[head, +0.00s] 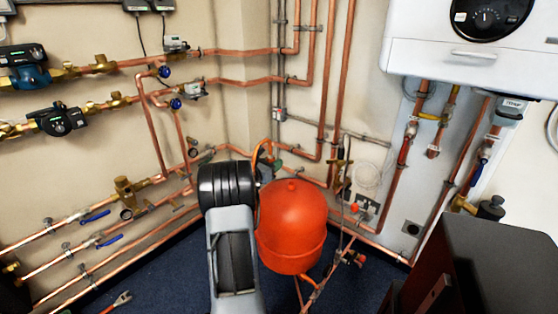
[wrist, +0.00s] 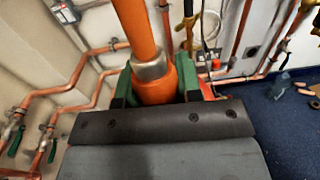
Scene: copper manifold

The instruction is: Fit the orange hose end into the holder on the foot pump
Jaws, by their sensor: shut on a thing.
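The orange hose end (wrist: 156,90) is between the green fingers of my gripper (wrist: 157,84) in the wrist view. It has a metal collar (wrist: 150,69), and the orange hose (wrist: 134,24) runs up from it out of the picture. My gripper is shut on the hose end. In the head view the orange hose (head: 257,148) arches up behind my arm, above the red tank's left shoulder. My arm and the tank hide most of the gripper there. I cannot make out the foot pump or its holder in either view.
A large red tank (head: 291,230) stands right beside my arm. Copper pipes (head: 150,180) and valves line both walls. A white boiler (head: 470,55) hangs at the right, above a dark box (head: 490,260). Red-handled pliers (head: 118,302) lie on the blue floor.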

